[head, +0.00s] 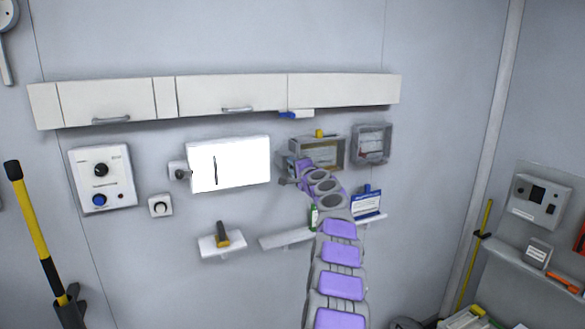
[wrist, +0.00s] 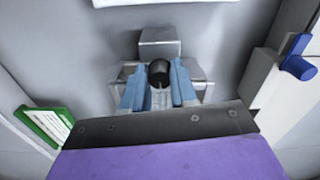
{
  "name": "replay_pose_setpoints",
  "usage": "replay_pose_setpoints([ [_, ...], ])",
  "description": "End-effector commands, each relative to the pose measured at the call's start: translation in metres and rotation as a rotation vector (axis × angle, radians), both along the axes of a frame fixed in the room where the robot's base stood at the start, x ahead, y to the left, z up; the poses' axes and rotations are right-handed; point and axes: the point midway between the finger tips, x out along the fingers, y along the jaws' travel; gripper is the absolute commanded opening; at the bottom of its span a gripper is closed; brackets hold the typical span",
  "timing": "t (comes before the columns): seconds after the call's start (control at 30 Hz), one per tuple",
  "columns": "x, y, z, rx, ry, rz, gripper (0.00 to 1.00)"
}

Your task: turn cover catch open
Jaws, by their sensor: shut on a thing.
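My gripper (wrist: 155,86) is in the middle of the wrist view. Its two pale blue fingers are closed on either side of a round black knob (wrist: 158,69), which looks like the cover catch. The knob sits in front of a grey metal block (wrist: 160,42) on the wall. In the head view my arm reaches up to the left side of a grey framed box (head: 343,153) with a window. The fingertips and the knob are hard to make out there, and my arm hides part of the box.
A bright white panel (head: 232,164) is left of the box, and a second grey windowed box (head: 372,144) is to its right. A yellow knob (head: 319,133) tops the first box. Cabinets (head: 225,95) run above. A shelf (head: 286,238) with a blue-and-white box (head: 367,204) is below.

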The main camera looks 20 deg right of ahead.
Motion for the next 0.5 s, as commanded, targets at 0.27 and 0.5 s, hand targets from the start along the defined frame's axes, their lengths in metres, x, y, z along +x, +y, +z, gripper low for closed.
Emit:
replay_pose_setpoints([
  [0.27, -0.0003, -0.0019, -0.0019, 0.000, 0.003, -0.002, 0.40],
  [0.5, -0.0001, -0.0006, -0.0013, 0.000, 0.002, 0.000, 0.53],
])
